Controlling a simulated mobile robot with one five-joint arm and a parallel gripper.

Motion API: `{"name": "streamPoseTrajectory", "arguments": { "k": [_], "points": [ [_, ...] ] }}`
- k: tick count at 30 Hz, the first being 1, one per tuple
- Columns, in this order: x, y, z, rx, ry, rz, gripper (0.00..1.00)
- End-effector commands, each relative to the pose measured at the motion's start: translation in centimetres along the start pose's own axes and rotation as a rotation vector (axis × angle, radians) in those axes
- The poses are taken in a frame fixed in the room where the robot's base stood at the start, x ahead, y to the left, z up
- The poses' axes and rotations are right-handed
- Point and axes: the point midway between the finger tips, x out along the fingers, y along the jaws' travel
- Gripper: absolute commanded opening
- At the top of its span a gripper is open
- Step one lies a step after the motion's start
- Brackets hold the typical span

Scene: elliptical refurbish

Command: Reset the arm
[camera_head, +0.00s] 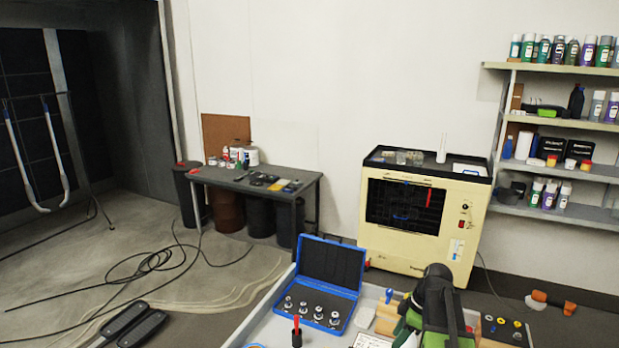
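My arm and gripper do not show clearly anywhere in the head camera view. No part that I can recognise as gripper fingers is visible, so its state and position are hidden from me. Nothing in the view is seen being held.
A light workbench (262,326) is close in front, with an open blue case (331,263) of metal parts and a green-black power tool (437,311). Behind are a cream cabinet (470,218), shelves (590,175) and a grey table (305,182). Cables (150,262) and dark pads (134,325) lie left.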

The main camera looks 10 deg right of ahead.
Motion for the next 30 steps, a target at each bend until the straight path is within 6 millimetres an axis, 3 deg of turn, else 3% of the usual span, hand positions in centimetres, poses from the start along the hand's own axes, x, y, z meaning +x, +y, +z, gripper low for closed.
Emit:
{"name": "streamPoseTrajectory", "arguments": {
  "k": [1,3,6,9,12,16,24,30],
  "points": [
    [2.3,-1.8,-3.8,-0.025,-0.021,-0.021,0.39],
    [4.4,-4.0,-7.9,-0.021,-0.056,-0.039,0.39],
    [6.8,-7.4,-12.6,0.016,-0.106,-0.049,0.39],
    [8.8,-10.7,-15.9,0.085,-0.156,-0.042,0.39],
    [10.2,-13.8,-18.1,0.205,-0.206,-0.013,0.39],
    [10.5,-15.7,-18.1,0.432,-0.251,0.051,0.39],
    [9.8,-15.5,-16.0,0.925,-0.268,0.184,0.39],
    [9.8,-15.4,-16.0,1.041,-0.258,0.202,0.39]
  ]
}}
